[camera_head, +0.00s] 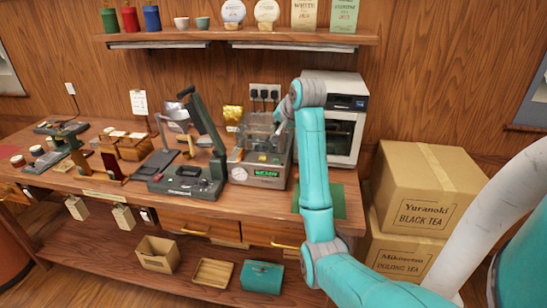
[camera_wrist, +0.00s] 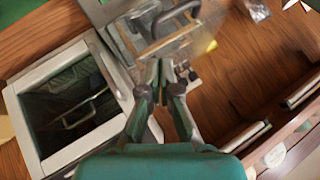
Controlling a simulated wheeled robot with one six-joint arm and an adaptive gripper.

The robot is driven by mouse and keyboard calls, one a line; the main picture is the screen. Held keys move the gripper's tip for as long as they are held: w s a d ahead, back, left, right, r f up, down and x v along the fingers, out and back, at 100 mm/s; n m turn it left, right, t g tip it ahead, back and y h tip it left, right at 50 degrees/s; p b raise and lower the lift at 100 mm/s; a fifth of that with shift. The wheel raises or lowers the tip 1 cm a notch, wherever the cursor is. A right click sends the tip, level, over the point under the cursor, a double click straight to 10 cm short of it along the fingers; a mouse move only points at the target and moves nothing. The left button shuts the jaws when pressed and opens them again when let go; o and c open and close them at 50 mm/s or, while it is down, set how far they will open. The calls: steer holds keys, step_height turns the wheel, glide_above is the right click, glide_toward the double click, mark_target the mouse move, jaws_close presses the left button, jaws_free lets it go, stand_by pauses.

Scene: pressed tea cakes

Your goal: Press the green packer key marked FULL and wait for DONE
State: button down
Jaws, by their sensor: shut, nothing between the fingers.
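The packer (camera_head: 259,160) is a grey machine with a clear lid, a round dial and a small lit green display (camera_head: 266,174) on its front. The display's wording is too small to read for certain. I cannot make out the green FULL key. My gripper (camera_head: 279,126) is over the right side of the packer in the head view, partly hidden by my wrist. In the wrist view my gripper (camera_wrist: 165,68) is shut and empty, its tips in front of the packer's clear lid (camera_wrist: 160,45) and dark handle (camera_wrist: 176,17). I cannot tell whether they touch it.
A white oven-like cabinet (camera_head: 345,120) stands close on the right; its open-looking dark front (camera_wrist: 70,100) fills the left of the wrist view. A dark lever press (camera_head: 190,180) stands left of the packer. A shelf (camera_head: 240,38) runs above. Boxes (camera_head: 430,185) stack at right.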

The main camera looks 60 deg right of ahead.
mark_target(277, 160)
steer(key=shift+f, duration=0.1)
steer(key=shift+f, duration=4.35)
steer(key=shift+f, duration=0.2)
steer(key=shift+f, duration=0.25)
steer(key=shift+f, duration=0.45)
steer(key=shift+r, duration=0.9)
steer(key=shift+r, duration=0.15)
